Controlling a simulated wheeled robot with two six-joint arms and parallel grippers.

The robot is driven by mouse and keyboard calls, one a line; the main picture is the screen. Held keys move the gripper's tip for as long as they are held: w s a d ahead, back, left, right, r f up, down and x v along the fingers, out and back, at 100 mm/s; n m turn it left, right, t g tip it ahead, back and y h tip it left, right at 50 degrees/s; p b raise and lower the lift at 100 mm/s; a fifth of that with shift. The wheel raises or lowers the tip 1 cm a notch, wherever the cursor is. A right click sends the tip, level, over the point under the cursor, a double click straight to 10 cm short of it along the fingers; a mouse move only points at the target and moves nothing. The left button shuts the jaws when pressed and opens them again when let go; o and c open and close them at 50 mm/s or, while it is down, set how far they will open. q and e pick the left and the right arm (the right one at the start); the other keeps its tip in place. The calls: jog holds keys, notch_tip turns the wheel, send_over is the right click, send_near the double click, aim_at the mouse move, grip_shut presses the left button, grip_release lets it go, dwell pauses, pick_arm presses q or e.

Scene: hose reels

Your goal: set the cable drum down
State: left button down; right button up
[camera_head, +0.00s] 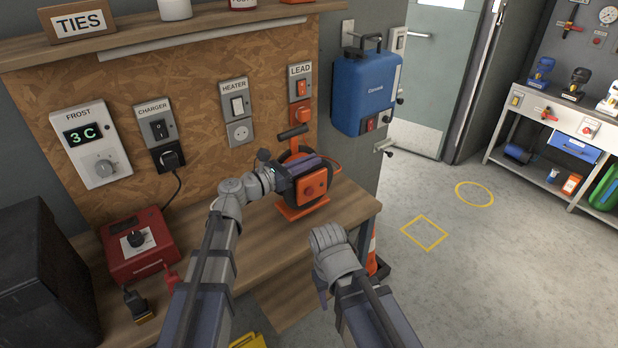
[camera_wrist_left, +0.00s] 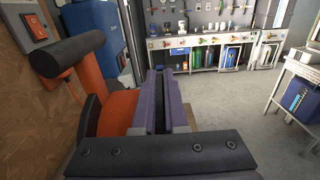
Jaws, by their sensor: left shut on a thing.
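The cable drum (camera_head: 316,184) is orange and black, with an orange foot (camera_head: 303,209) and a dark handle bar (camera_head: 292,132) on top. It is upright at the right end of the wooden bench; the foot appears to be on or just above the top. My left gripper (camera_head: 304,167) is shut on the drum, its fingers across the upper part. In the left wrist view the drum's orange frame (camera_wrist_left: 118,112) and black handle (camera_wrist_left: 72,52) stand left of the fingers. My right gripper (camera_head: 326,238) is right of the bench's front edge; its fingers are not clear.
The bench (camera_head: 215,262) carries a red charger box (camera_head: 138,243) at left. An orange lead runs from the drum towards the LEAD socket (camera_head: 301,113). A blue unit (camera_head: 366,92) hangs on the wall at right. An orange cone (camera_head: 371,252) stands beside the bench. Floor at right is clear.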

pick_arm(q)
jog(key=shift+f+b, duration=1.8)
jog(key=shift+b, duration=0.05)
jog(key=shift+f, duration=0.1)
jog(key=c, duration=1)
grip_release()
jog(key=shift+o, duration=0.2)
jog(key=v, duration=1.2)
